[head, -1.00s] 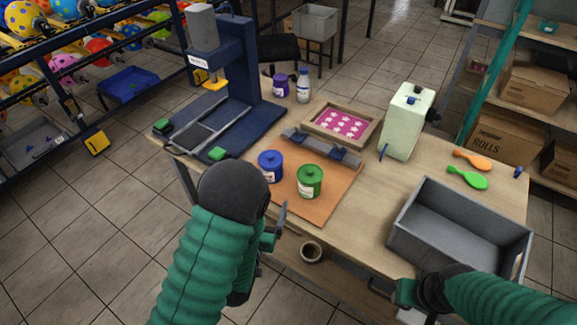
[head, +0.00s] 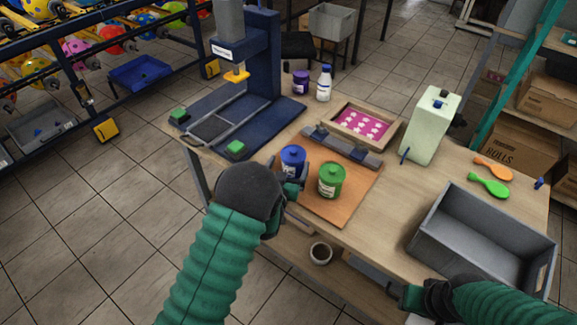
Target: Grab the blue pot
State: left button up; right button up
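The blue pot (head: 292,157) stands upright on the orange-brown board on the table, just behind and left of the green pot (head: 331,180). My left gripper (head: 297,182) is at the blue pot's front, with finger parts showing beside its lower part. The wrist hides part of the fingers, so I cannot tell whether they touch or grip the pot. My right gripper (head: 408,297) is low at the front right, by the table's front edge and the grey bin. Its fingers are mostly hidden or out of the picture.
A navy press (head: 262,70) stands at the back left. A framed screen with pink and white stars (head: 364,121) lies behind the pots. A pale green canister (head: 431,125) and a grey bin (head: 483,240) are at the right. A purple pot (head: 301,83) stands farther back.

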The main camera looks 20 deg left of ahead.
pick_arm(q)
jog(key=shift+s+d+r, duration=0.1)
jog(key=shift+d+r, duration=0.05)
jog(key=shift+d, duration=0.35)
jog(key=shift+c, duration=1.1)
jog(key=shift+d, duration=0.4)
jog(key=c, duration=0.5)
jog(key=shift+c, duration=1)
jog(key=shift+a, duration=0.5)
jog(key=c, duration=0.8)
jog(key=shift+d, duration=0.15)
